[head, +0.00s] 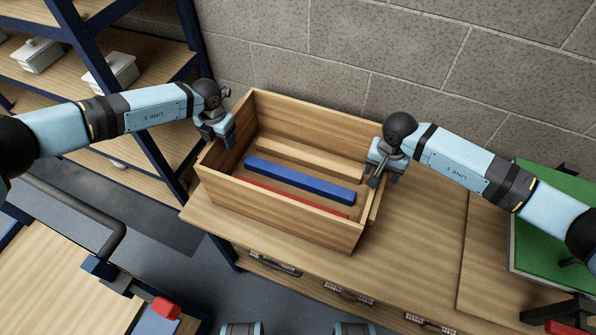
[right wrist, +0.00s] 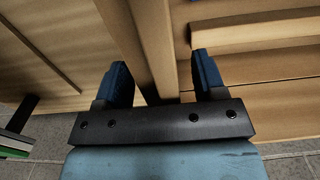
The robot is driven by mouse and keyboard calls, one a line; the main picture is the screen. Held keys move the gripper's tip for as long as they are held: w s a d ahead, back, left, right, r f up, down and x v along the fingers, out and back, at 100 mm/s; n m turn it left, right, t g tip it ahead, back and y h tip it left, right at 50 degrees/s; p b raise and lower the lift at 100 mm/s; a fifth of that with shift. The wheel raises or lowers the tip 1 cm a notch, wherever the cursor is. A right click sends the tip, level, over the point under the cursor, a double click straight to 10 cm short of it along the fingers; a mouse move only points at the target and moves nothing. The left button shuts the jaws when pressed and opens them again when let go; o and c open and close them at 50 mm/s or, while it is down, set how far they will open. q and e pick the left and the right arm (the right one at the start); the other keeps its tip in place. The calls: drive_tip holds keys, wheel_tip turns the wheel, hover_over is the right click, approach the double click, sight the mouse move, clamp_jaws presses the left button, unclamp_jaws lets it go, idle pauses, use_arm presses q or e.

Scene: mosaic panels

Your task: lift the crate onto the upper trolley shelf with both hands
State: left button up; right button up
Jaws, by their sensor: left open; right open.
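The wooden crate (head: 285,222) stands upright on the workbench against the wall; a blue bar (head: 300,180), a red bar (head: 290,198) and a pale wooden bar (head: 310,158) lie inside. My left gripper (head: 226,139) is open at the crate's left wall; whether its fingers straddle the rim is hard to tell. My right gripper (head: 376,178) is open at the right wall. In the right wrist view its fingers (right wrist: 163,64) are on either side of the crate's wall (right wrist: 155,35), with gaps visible. The trolley's upper shelf (head: 60,265) is at lower left, partly out of view.
The trolley's dark handle (head: 95,215) rises between the shelf and the bench. A blue-framed rack (head: 155,70) with white bins stands at upper left. The bench top (head: 425,220) is clear right of the crate; a green board (head: 540,235) is at far right.

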use_arm(q)
clamp_jaws()
use_arm(e)
clamp_jaws()
